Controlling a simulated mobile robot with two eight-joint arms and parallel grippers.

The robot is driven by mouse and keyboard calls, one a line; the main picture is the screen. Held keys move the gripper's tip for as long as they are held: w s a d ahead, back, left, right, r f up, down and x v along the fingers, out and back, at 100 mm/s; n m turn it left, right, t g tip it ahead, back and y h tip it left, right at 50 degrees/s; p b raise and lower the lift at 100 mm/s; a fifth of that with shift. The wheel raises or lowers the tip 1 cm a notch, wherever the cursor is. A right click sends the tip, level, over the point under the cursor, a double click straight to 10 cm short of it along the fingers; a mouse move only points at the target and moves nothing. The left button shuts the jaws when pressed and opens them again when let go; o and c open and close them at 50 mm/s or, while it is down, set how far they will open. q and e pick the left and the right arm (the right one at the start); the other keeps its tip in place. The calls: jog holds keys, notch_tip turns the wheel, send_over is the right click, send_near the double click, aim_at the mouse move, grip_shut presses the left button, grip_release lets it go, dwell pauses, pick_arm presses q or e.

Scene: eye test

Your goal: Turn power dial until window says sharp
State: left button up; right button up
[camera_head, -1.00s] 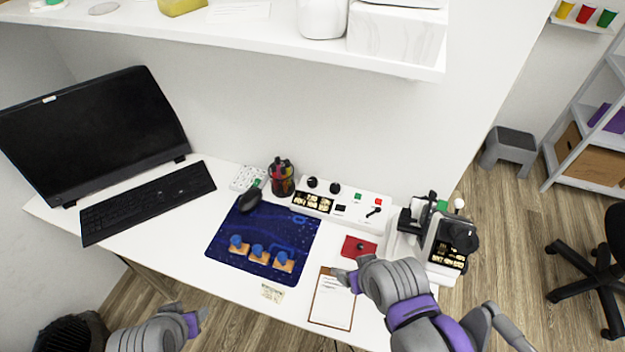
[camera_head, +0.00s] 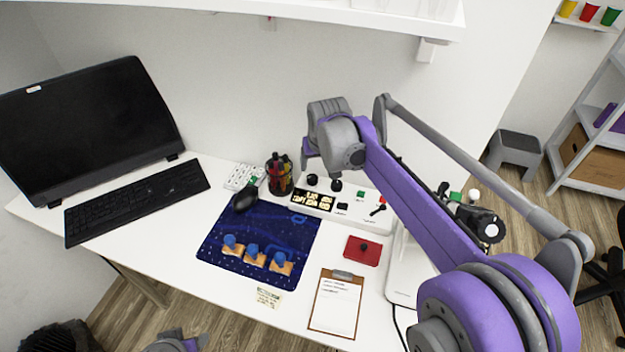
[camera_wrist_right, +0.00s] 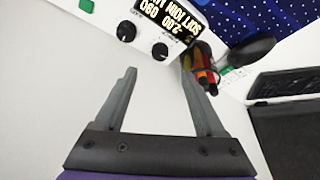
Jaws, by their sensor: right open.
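A white control box (camera_head: 360,208) stands at the back of the desk. It bears two black dials, a left one (camera_head: 312,180) and a right one (camera_head: 336,185); I cannot tell which is power. Its dark window (camera_head: 313,199) has pale lettering. In the right wrist view the window (camera_wrist_right: 168,16) appears turned over and seems to include "SOFT"; the dials (camera_wrist_right: 126,31) and (camera_wrist_right: 160,51) lie beyond my fingertips. My right gripper (camera_wrist_right: 158,65) is open and empty, apart from both dials. My left gripper (camera_head: 192,343) is mostly cut off at the bottom edge.
A pen cup (camera_head: 280,176) stands close left of the box, near my right finger in the wrist view. A blue mat (camera_head: 262,232) with wooden blocks, a red pad (camera_head: 362,251) and a clipboard (camera_head: 336,303) lie in front. A shelf (camera_head: 250,8) hangs above. My arm partly hides a device at right.

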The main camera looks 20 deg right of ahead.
aim_at(313, 177)
jog(key=x, duration=0.7)
jog(key=b+x, duration=0.1)
jog(key=x, duration=0.3)
jog(key=shift+w+f, duration=0.15)
jog(key=shift+w, duration=0.25)
grip_shut()
